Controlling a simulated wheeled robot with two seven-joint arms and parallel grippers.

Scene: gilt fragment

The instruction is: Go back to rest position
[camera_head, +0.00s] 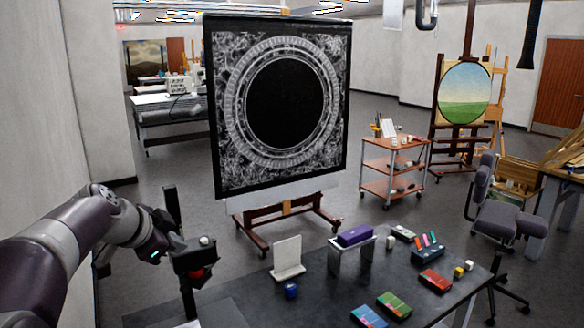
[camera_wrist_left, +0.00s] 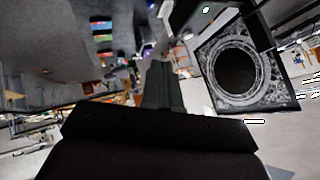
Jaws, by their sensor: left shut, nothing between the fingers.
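My left arm (camera_head: 60,235) comes in from the left and reaches over the near left end of the dark table (camera_head: 225,300). My left gripper (camera_head: 195,258) is held in the air beside the table's left part, clear of the objects on it. In the left wrist view its fingers (camera_wrist_left: 162,85) are together, with nothing between them. My right gripper is in neither view.
A large easel panel with a ring pattern (camera_head: 225,100) stands beyond the gripper. The table holds a white stand (camera_head: 288,258), a blue jar (camera_head: 291,290), a purple box (camera_head: 355,236) and several coloured boxes. A grey wall (camera_head: 35,130) is at left.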

